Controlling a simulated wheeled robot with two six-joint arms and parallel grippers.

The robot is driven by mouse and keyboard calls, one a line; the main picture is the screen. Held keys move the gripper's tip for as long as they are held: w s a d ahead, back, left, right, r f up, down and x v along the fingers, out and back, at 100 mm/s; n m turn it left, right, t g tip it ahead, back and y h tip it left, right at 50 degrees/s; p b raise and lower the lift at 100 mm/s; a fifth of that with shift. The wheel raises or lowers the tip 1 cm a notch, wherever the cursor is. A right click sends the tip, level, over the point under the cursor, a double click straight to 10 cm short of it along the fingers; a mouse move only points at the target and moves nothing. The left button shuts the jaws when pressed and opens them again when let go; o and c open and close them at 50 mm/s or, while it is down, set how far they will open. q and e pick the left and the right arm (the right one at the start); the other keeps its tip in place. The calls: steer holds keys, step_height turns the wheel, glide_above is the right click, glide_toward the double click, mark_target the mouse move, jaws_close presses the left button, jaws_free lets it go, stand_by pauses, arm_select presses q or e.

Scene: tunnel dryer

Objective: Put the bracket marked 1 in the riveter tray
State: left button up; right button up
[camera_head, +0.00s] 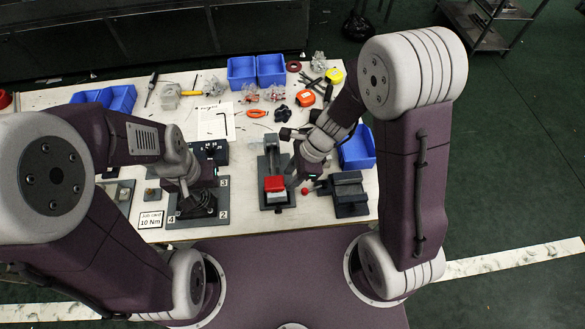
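A dark plate (218,196) with corner labels 2, 3 and 4 lies at the front of the bench. I cannot make out a bracket marked 1; my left arm covers part of the plate. My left gripper (200,203) points down over the plate at a dark part, and I cannot tell whether its fingers are open or touching it. A grey bench tool with a red block (275,184), possibly the riveter, stands right of the plate; its tray is not clear. My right gripper (294,181) hangs just right of the red block, its fingers too small to read.
A black vise-like block (349,194) stands at the right front, near a red knob (305,191). Blue bins (357,148) and (257,70) hold the right side and back. A job card (151,219) lies left of the plate. Loose tools lie mid-bench.

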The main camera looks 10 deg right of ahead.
steer(key=shift+d+r, duration=0.2)
steer(key=shift+r, duration=0.3)
steer(key=s+d+r+n+h, duration=0.2)
steer(key=d+n, duration=0.4)
steer(key=n, duration=0.3)
steer(key=s+d+r+n+t+h, duration=0.1)
steer(key=s+d+r+n+h, duration=0.1)
steer(key=d+n, duration=0.5)
steer(key=shift+s+r+n, duration=0.25)
steer(key=shift+r+n, duration=0.15)
steer(key=shift+n, duration=0.5)
steer(key=shift+s+d, duration=0.1)
steer(key=shift+d, duration=0.05)
